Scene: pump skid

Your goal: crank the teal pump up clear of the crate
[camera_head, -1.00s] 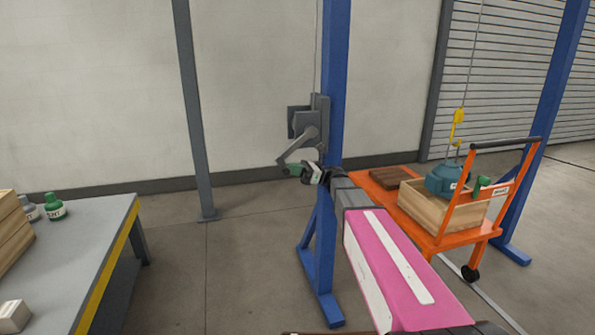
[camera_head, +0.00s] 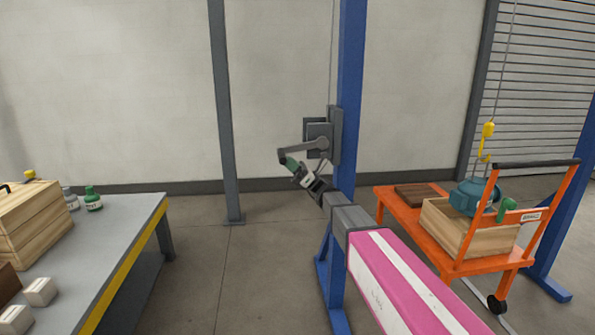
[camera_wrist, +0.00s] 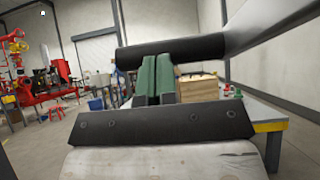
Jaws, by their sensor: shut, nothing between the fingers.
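The teal pump (camera_head: 474,197) hangs under a yellow hook (camera_head: 486,135) at the right. Its body shows above the rim of the wooden crate (camera_head: 462,236); its underside is hidden, so I cannot tell whether it is clear.
The crate stands on an orange cart (camera_head: 400,212) with a brown block (camera_head: 420,190). The blue post (camera_head: 350,90) is close to my wrist. A grey workbench (camera_head: 115,225) with bottles and boxes is at the left. The floor between bench and post is clear.

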